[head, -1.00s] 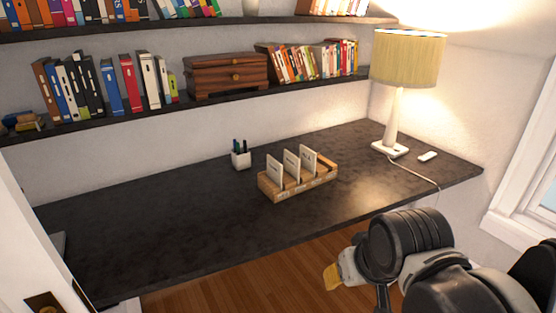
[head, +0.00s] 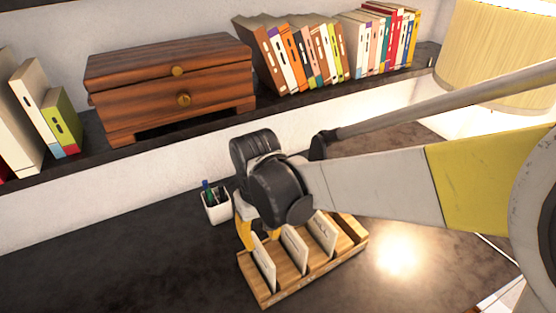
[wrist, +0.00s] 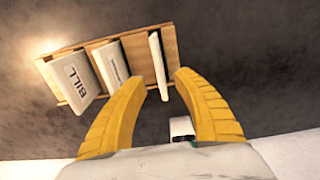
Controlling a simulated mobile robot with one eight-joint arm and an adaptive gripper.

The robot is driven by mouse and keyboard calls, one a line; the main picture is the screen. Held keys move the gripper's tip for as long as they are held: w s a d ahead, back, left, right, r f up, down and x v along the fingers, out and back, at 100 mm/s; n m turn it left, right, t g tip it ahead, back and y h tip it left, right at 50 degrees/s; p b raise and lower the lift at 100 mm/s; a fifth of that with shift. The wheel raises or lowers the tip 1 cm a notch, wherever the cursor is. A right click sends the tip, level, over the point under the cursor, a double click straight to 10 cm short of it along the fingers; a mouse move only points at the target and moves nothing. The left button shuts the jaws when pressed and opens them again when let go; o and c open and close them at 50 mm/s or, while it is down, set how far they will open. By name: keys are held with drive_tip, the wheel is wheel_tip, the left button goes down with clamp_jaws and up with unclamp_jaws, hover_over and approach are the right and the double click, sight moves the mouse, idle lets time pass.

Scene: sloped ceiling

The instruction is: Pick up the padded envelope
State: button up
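A wooden sorter (head: 352,240) stands on the dark desk with three pale upright pieces in its slots; it also shows in the wrist view (wrist: 138,58). I cannot tell for sure which piece is the padded envelope. The piece nearest the pen cup (head: 264,263) is seen nearly edge-on in the wrist view (wrist: 158,66), between my fingertips in the picture. The middle piece (wrist: 111,66) has unclear print, and the far one (wrist: 76,76) reads BILL. My gripper (wrist: 159,79) is open, with yellow fingers apart. In the head view my wrist partly hides my fingers (head: 244,232).
A white pen cup (head: 217,208) stands close to the sorter and my gripper. Above the desk is a dark shelf with a wooden chest (head: 170,80) and books (head: 290,55). A lamp (head: 495,50) stands at right. The desk's left front is clear.

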sight(261, 250)
wheel_tip(261, 250, down, 5)
drive_tip(key=shift+s+a+r+b, duration=0.1)
drive_tip(key=shift+a+r+b, duration=0.05)
drive_tip(key=shift+b, duration=0.75)
drive_tip(key=f+b, duration=0.1)
drive_tip(key=f, duration=0.1)
drive_tip(key=f+b, duration=0.1)
drive_tip(key=f, duration=0.3)
drive_tip(key=shift+w+f+b, duration=0.15)
drive_tip(key=shift+w+b, duration=0.1)
drive_tip(key=shift+b, duration=0.15)
clamp_jaws()
